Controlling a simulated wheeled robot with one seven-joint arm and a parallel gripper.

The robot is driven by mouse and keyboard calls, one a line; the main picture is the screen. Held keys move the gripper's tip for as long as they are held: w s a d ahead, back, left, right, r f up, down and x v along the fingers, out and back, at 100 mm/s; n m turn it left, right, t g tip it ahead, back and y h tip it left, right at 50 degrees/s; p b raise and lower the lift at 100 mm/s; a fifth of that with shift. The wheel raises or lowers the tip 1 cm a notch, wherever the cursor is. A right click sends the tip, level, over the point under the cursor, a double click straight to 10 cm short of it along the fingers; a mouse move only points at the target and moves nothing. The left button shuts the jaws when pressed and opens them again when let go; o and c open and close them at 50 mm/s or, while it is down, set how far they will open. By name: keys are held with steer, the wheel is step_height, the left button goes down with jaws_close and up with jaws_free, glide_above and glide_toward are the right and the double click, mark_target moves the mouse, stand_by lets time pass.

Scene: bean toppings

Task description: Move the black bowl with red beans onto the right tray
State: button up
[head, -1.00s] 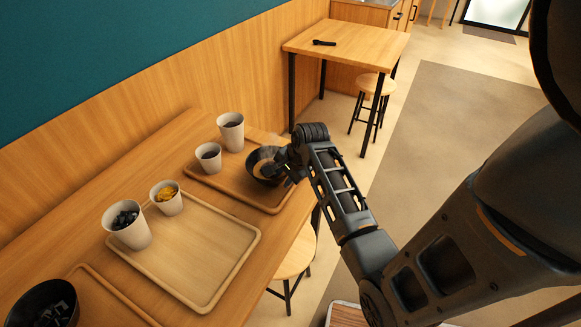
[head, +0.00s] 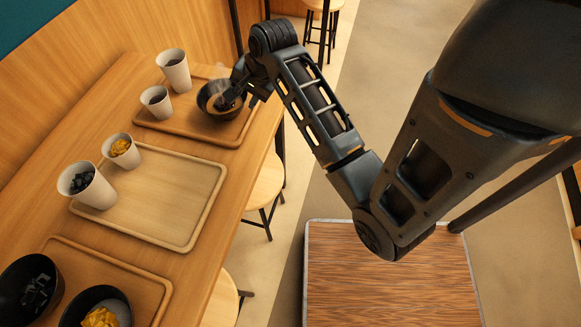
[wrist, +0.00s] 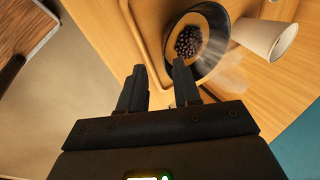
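A black bowl (head: 207,97) stands on the far brown tray (head: 160,129) in the head view. In the wrist view the bowl (wrist: 221,66) holds a small heap of dark reddish beans (wrist: 189,42). My gripper (head: 240,92) is at the bowl's right side, pointing down at its rim. In the wrist view my gripper (wrist: 159,65) has its fingers apart, one overlapping the bowl's inside and one outside its rim. Whether a finger touches the rim cannot be told. The pale middle tray (head: 165,203) has a wide bare area. A third tray (head: 115,262) lies nearest.
Two white cups (head: 174,71) (head: 156,103) stand on the far tray beside the bowl. A cup of yellow topping (head: 122,152) and a cup of black pieces (head: 88,186) stand at the middle tray's left edge. Two black bowls (head: 28,290) (head: 97,310) are at the near tray. Stools (head: 262,188) stand alongside.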

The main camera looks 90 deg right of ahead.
steer(key=s+a+f+n+t+h, duration=0.1)
steer(key=s+a+n+t, duration=0.25)
steer(key=a+n, duration=1.05)
steer(key=s+a+r+n+t+y, duration=0.2)
steer(key=s+a+r+n+t, duration=0.1)
steer(key=a+r, duration=0.4)
steer(key=s+a+r+n+t+y, duration=0.2)
steer(key=s+a+r+n+t, duration=0.2)
steer(key=a, duration=0.7)
step_height(320, 180, up, 3)
steer(key=s+n, duration=0.1)
steer(key=s, duration=0.1)
steer(key=shift+s+a+r, duration=0.2)
steer(key=shift+s, duration=0.1)
